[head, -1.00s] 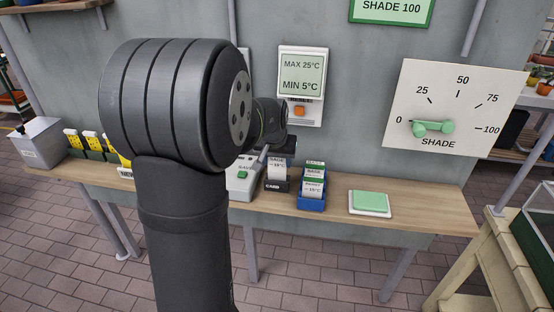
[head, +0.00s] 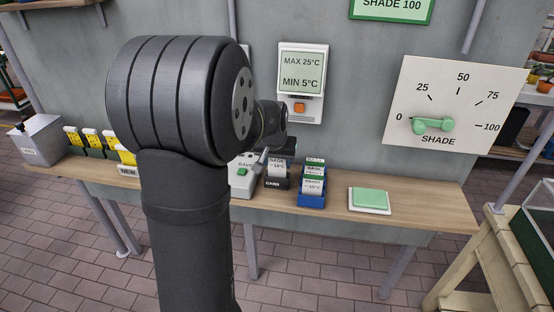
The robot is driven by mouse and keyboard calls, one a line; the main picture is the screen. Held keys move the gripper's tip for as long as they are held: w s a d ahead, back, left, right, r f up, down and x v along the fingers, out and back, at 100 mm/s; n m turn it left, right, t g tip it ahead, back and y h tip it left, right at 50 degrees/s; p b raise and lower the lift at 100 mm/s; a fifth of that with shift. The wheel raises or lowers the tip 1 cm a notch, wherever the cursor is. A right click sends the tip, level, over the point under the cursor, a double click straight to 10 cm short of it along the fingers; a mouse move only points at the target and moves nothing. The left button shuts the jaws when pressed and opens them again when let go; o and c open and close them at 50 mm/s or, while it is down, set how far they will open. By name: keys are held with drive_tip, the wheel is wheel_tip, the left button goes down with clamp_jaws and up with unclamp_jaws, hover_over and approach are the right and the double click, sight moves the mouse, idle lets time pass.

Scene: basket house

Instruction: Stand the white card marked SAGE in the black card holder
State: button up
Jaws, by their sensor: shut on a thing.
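The white card marked SAGE (head: 277,166) is upright, with its lower edge at the black card holder (head: 274,184) on the wooden shelf. I cannot tell whether its lower edge is fully seated. My gripper (head: 284,152) is at the card's top, shut on it. The fingers are small, dark and partly hidden behind my arm.
A blue box of cards (head: 312,200) stands just right of the holder. A grey box with a green button (head: 242,176) is close on its left. A green pad (head: 369,200) lies further right, with bare shelf beyond. A display (head: 302,80) hangs on the wall above.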

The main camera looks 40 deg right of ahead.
drive_tip(key=o, duration=1)
drive_tip(key=shift+o, duration=0.2)
drive_tip(key=shift+r, duration=3.5)
drive_tip(key=shift+f, duration=3.35)
